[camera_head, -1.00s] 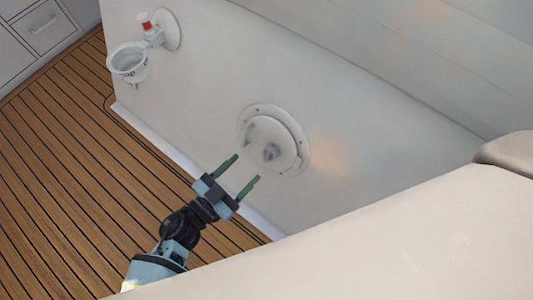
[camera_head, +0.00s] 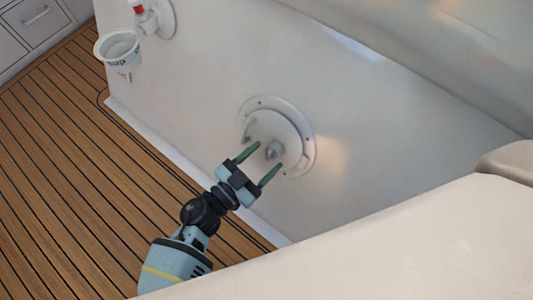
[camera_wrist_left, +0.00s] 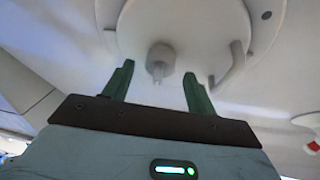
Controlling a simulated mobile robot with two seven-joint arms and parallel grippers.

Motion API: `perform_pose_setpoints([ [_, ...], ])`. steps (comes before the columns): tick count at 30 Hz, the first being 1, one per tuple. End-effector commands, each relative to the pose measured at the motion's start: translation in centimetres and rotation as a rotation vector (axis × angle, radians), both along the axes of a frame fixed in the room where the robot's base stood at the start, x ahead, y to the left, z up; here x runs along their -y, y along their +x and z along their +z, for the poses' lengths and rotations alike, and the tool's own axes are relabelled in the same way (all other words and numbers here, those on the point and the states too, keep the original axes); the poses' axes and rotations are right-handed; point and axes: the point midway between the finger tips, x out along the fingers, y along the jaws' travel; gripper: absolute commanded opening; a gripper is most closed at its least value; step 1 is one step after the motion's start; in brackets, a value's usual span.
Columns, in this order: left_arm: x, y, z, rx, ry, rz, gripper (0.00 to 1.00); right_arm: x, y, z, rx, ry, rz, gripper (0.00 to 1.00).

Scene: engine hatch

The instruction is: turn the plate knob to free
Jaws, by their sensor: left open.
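A round white plate (camera_head: 268,122) with a ring around it is set in the white wall. A grey knob (camera_head: 274,150) sticks out from it; the knob also shows in the left wrist view (camera_wrist_left: 161,58). A curved handle-like piece stands on the plate to the knob's left in the head view and to its right in the left wrist view (camera_wrist_left: 236,62). My left gripper (camera_head: 263,160) is open, its green fingers pointing at the plate. In the left wrist view the knob lies between and beyond the two fingertips (camera_wrist_left: 158,75), apparently untouched. My right gripper is not in view.
A cup in a wall holder (camera_head: 117,48) and a red-topped fitting (camera_head: 139,8) are at the upper left. A cream padded surface (camera_head: 400,245) fills the lower right. Wooden decking (camera_head: 80,170) lies at the left.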

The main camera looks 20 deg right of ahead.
Motion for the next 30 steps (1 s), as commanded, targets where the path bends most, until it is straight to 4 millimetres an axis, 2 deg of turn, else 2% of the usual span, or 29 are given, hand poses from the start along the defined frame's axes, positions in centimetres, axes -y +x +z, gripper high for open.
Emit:
perform_pose_setpoints([
  [6, 1.5, 0.7, -0.1, 0.000, 0.000, -0.001, 0.57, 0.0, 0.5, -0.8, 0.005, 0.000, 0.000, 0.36],
  [15, 1.6, 0.8, 0.0, 0.000, 0.001, -0.001, 0.56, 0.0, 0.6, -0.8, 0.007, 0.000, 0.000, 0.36],
  [25, 1.6, 0.8, 0.0, 0.000, 0.000, -0.001, 0.13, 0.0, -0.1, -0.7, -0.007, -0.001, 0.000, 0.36],
  [30, 1.6, 0.8, 0.0, 0.006, 0.005, -0.005, 0.13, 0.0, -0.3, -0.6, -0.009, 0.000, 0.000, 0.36],
])
